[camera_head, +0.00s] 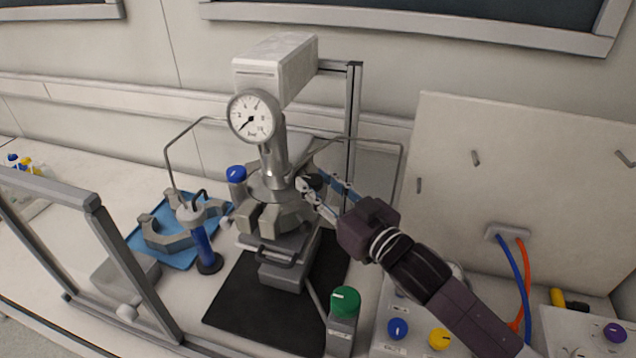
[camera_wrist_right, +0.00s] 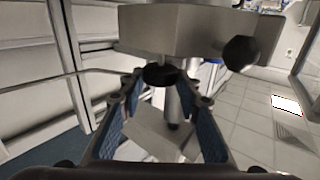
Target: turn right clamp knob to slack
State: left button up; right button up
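The pressure reactor (camera_head: 275,195) stands mid-bench, with a grey clamp ring around its head. A dark clamp knob (camera_head: 314,182) is on the ring's right side, partly covered by my right gripper (camera_head: 320,188). In the right wrist view, a black knob (camera_wrist_right: 160,75) sits below the grey clamp block (camera_wrist_right: 185,30), between the tips of my right gripper (camera_wrist_right: 160,84). The blue-padded fingers are spread either side of it, with what looks like a small gap. A second black knob (camera_wrist_right: 239,53) is on the block's right. My left gripper is not in view.
A pressure gauge (camera_head: 253,117) rises above the reactor. A thin metal rod frame (camera_head: 402,165) runs close by my right arm. A blue tray (camera_head: 150,245) with a loose clamp half (camera_head: 165,238) lies left.

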jog(key=shift+c, duration=1.2)
